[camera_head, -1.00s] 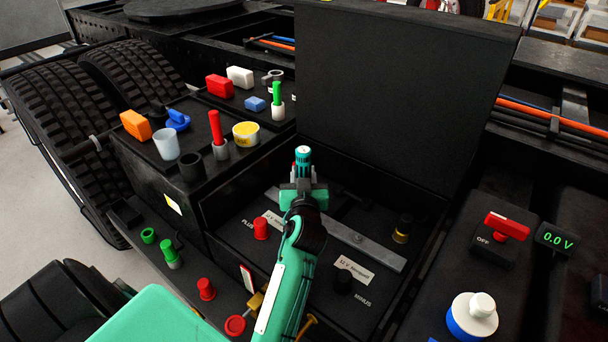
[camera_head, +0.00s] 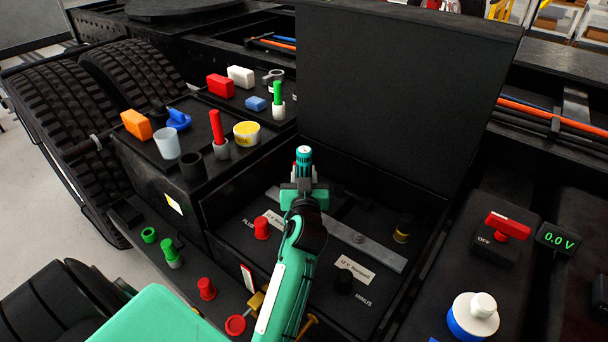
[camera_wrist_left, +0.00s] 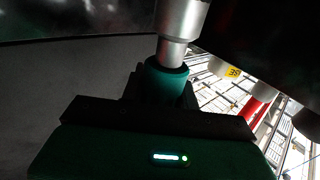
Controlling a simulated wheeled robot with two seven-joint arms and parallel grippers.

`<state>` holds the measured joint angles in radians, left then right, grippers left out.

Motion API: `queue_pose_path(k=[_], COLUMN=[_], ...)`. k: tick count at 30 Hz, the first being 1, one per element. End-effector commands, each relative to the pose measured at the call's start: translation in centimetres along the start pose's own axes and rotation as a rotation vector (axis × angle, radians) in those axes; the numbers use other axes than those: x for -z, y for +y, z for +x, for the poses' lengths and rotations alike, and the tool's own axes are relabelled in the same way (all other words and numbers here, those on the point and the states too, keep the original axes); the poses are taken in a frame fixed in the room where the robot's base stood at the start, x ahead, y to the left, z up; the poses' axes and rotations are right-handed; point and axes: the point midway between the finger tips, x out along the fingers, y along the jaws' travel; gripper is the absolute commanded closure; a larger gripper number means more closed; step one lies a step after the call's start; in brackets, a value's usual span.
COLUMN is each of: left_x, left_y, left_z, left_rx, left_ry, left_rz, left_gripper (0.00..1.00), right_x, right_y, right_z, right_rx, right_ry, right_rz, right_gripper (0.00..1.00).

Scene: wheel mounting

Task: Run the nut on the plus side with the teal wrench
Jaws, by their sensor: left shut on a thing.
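The teal wrench (camera_head: 304,157) stands roughly upright at the back left of the open battery box. My left gripper (camera_head: 303,183) is shut on it. In the left wrist view the wrench (camera_wrist_left: 166,80) shows a teal body with a silver shaft, held between the dark jaws (camera_wrist_left: 160,105). A red cap (camera_head: 262,228) stands by the PLUS label, in front and left of the gripper. The plus-side nut cannot be made out; the wrench, gripper and arm cover part of the box. My right gripper is not in view.
The raised black lid (camera_head: 390,95) stands behind the gripper. A grey bar (camera_head: 360,238) crosses the box, with a black cap (camera_head: 344,281) by the MINUS label. Loose parts, including a red-handled tool (camera_head: 216,128), crowd the left ledge. A red switch (camera_head: 507,226) is at right.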

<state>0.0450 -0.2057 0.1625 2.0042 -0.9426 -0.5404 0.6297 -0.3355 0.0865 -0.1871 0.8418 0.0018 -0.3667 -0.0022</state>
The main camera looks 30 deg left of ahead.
Motion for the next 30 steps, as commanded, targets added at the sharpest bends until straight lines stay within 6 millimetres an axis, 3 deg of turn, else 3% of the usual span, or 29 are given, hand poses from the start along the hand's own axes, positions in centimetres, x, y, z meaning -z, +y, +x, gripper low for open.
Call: queue_pose_path(k=[30], left_x=[-0.7], left_y=[-0.1], left_z=[0.1], left_rx=[0.011], left_ry=[0.000], left_rz=[-0.002], left_gripper=[1.00], right_x=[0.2], right_y=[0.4], right_z=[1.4], right_rx=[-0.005], right_ry=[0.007], right_rz=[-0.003], right_gripper=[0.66])
